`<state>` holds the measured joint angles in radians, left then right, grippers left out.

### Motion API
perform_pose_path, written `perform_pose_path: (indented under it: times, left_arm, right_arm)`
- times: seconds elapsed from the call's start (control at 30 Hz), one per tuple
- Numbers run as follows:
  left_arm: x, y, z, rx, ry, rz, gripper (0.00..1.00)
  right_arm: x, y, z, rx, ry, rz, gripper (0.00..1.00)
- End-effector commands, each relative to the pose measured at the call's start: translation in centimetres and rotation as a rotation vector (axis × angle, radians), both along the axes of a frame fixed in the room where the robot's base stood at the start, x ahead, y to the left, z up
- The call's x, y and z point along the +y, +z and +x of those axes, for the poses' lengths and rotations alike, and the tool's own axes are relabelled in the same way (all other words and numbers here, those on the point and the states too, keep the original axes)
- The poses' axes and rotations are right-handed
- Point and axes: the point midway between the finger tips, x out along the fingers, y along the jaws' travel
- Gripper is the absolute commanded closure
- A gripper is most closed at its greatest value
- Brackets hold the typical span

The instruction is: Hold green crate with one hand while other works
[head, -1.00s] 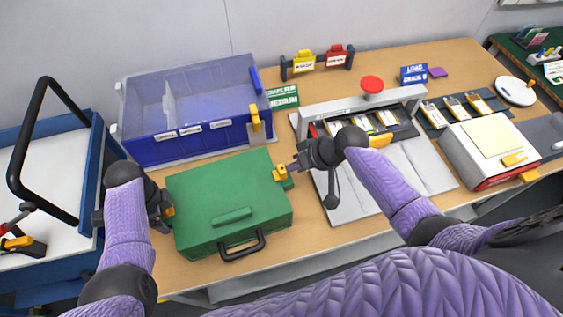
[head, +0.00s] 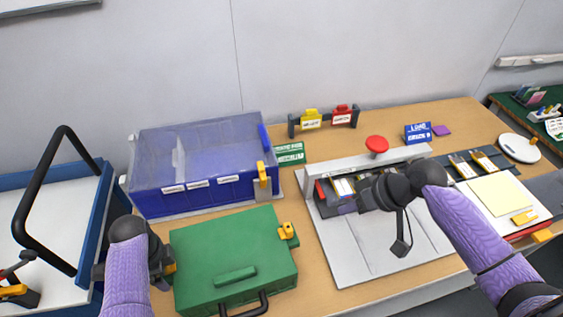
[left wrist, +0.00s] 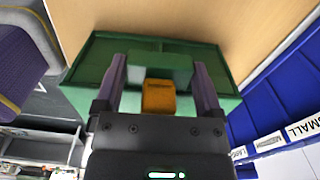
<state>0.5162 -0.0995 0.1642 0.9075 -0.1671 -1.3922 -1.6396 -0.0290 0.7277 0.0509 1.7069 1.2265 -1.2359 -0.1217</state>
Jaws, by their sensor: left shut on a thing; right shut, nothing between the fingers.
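The green crate (head: 232,248) sits on the table at the front left with its lid down. A dark handle (head: 245,307) is on its near side and an orange latch (head: 288,231) on its right edge. My left gripper (head: 166,262) is at its left side. In the left wrist view, the fingers (left wrist: 160,88) are shut at a green tab of the crate (left wrist: 85,62), with an orange latch (left wrist: 159,96) between them. My right gripper (head: 366,197) is shut and empty, over the front of the grey press fixture (head: 362,245), apart from the crate.
A blue bin with a clear lid (head: 200,192) stands behind the crate. A red knob (head: 376,144) tops the fixture's bar. A green sign (head: 290,154) and a blue sign (head: 418,133) stand behind. Bare table lies between crate and fixture.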

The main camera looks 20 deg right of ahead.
Motion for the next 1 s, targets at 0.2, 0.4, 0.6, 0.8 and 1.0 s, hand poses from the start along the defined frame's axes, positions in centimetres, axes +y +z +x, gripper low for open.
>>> perform_pose_path:
  times: [0.2, 0.4, 0.6, 0.8, 1.0]
  left_arm:
    - [0.0, 0.0, 0.1, -0.001, 0.001, 0.0, 0.08]
    - [0.0, 0.0, 0.0, -0.001, 0.001, 0.0, 0.0]
    - [0.1, 1.4, 0.1, -0.004, 0.001, 0.002, 0.0]
    - [0.1, 7.1, 0.1, -0.008, 0.001, 0.002, 0.0]
    - [0.0, 11.1, 0.1, -0.004, 0.001, 0.001, 0.0]
  right_arm:
    - [0.0, 0.0, 0.0, 0.0, 0.0, 0.0, 1.0]
    - [0.0, 0.0, 0.0, 0.0, 0.0, 0.0, 1.0]
    - [0.0, 0.0, 0.0, 0.0, 0.0, 0.0, 1.0]
    - [0.0, 0.0, 0.0, 0.0, 0.0, 0.0, 1.0]
    - [0.0, 0.0, 0.0, 0.0, 0.0, 0.0, 1.0]
